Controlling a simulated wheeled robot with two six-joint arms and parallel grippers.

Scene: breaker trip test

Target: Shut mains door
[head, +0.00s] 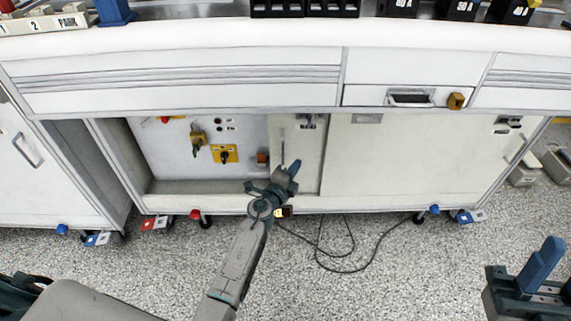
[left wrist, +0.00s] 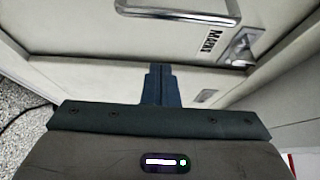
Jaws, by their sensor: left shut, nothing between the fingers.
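The mains door (head: 308,165) is a pale panel with a slim handle and a small dark label and latch near its top. In the head view it stands at the right of an uncovered cabinet bay (head: 230,185), so the bay is open. My left gripper (head: 293,170) is shut and empty, low in front of the door's left part. In the left wrist view the shut fingers (left wrist: 160,85) point at a pale door face with a bar handle (left wrist: 190,12), a dark-lettered label and a metal latch (left wrist: 238,48). I cannot tell whether they touch it. My right gripper (head: 540,280) is partly cut off at lower right.
Inside the bay are a yellow switch (head: 224,154) and a hanging yellow-green item (head: 197,138). A wide closed panel (head: 410,160) lies to the right. A black cable (head: 345,268) loops on the speckled floor. The bench edge (head: 300,35) overhangs the cabinet.

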